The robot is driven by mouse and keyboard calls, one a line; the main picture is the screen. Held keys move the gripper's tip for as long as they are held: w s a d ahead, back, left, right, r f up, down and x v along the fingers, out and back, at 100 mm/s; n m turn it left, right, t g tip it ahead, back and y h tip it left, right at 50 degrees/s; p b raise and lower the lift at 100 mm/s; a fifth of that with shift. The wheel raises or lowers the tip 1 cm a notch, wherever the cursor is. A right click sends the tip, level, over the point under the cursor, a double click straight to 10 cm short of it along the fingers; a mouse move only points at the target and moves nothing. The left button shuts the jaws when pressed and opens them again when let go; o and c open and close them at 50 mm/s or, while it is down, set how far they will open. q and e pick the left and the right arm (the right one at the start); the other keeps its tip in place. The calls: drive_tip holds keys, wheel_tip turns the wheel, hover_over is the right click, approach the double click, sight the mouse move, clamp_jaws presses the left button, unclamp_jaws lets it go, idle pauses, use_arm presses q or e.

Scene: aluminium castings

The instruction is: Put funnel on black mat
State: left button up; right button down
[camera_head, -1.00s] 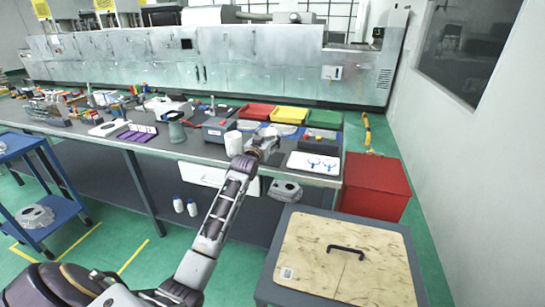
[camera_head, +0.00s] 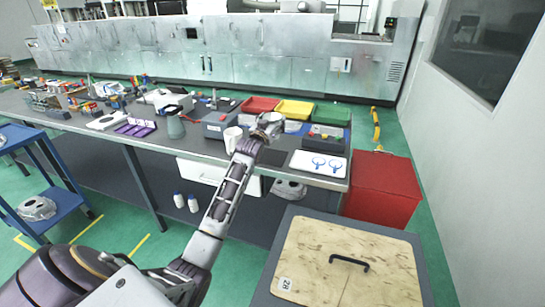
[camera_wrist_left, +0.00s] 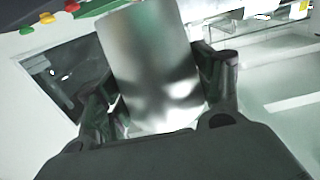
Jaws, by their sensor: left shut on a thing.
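My left gripper (camera_head: 267,128) is over the right part of the dark bench. In the left wrist view its two fingers stand on either side of a shiny grey metal piece (camera_wrist_left: 155,65), which looks like the funnel, and are shut on it. My right gripper is not in view.
A white mug (camera_head: 232,139) stands just left of the gripper. Red (camera_head: 259,105), yellow (camera_head: 295,110) and green (camera_head: 331,115) bins line the back. A grey-green vessel (camera_head: 175,127) stands further left.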

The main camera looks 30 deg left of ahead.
use_arm(q)
drive_tip(key=shift+f, duration=2)
drive_tip(key=shift+f+b, duration=0.3)
drive_tip(key=shift+f, duration=0.2)
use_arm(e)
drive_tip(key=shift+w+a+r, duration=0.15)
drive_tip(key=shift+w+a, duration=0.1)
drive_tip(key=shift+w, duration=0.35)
use_arm(q)
drive_tip(key=shift+f, duration=0.65)
wheel_tip(320, 180, down, 3)
drive_tip(key=shift+r+b, duration=0.1)
drive_tip(key=shift+b, duration=0.2)
drive_tip(key=shift+f, duration=0.45)
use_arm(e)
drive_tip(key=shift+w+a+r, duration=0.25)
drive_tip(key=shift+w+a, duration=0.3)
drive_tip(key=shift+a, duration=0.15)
